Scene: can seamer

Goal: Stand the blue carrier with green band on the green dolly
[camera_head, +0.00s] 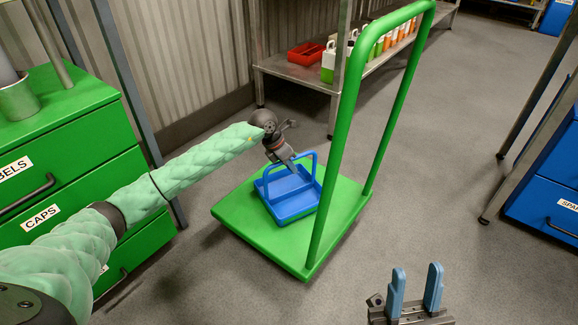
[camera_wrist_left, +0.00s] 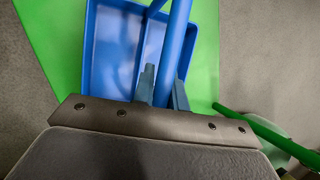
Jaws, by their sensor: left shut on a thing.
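The blue carrier (camera_head: 297,207) is an open, divided tray with a hoop handle, upright over the deck of the green dolly (camera_head: 240,217). I cannot tell whether its base touches the deck. No green band shows on it from here. My left gripper (camera_head: 291,166) is shut on the carrier's handle. In the left wrist view the fingers (camera_wrist_left: 163,90) straddle the handle bar, with the blue tray (camera_wrist_left: 110,50) and the green deck (camera_wrist_left: 205,80) below. My right gripper (camera_head: 417,285) is open and empty at the lower right, away from the dolly.
The dolly's tall green push handle (camera_head: 342,150) rises just right of the carrier. Green drawers (camera_head: 75,165) stand at the left. A metal shelf (camera_head: 300,72) behind holds a red bin (camera_head: 305,56) and several bottles. Blue drawers (camera_head: 545,200) stand right. Floor between is clear.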

